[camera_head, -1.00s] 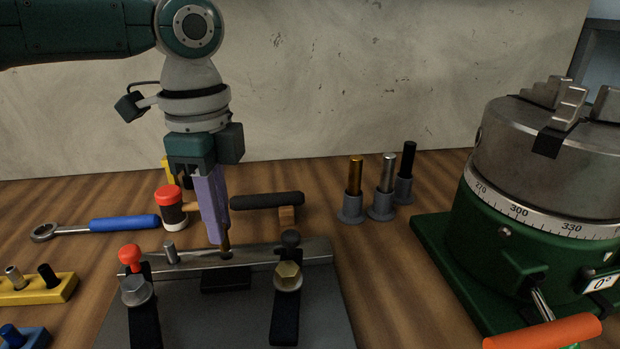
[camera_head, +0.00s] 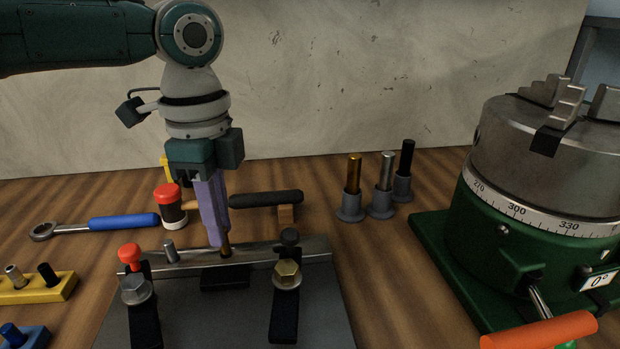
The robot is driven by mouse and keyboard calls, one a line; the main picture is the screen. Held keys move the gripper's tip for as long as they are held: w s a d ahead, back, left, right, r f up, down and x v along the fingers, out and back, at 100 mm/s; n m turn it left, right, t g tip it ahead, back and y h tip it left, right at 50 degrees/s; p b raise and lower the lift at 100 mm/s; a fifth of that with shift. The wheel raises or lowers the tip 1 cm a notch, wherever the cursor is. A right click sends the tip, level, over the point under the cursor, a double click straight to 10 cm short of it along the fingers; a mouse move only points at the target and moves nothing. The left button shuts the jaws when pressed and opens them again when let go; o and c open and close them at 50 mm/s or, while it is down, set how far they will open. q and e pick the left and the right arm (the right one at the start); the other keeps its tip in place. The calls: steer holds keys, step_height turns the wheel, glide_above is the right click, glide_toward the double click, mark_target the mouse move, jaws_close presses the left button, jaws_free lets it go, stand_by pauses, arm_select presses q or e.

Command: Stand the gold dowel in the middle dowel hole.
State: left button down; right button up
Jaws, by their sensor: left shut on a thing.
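My left gripper (camera_head: 219,243), with long lilac fingers pointing down, is shut on the gold dowel from above. The fingers hide the dowel's upper part. The dowel's lower end meets the bar around its middle; I cannot tell how deep it sits in the middle hole. My right gripper is not in view.
Behind are a red-capped bottle (camera_head: 170,205) and a black-handled tool (camera_head: 266,199). Gold (camera_head: 353,175), silver (camera_head: 387,172) and black (camera_head: 406,158) pins stand in grey holders. A green rotary table (camera_head: 500,250) fills the right.

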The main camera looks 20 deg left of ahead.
arm_select(q)
steer(key=shift+f, duration=0.4)
stand_by(0.5)
steer(key=shift+f, duration=0.15)
stand_by(0.9)
steer(key=c, duration=0.8)
jaws_free()
steer(key=shift+o, duration=0.4)
steer(key=o, duration=0.3)
steer(key=shift+o, duration=0.2)
steer(key=shift+p, duration=0.35)
step_height(320, 180, up, 6)
steer(key=p, duration=0.7)
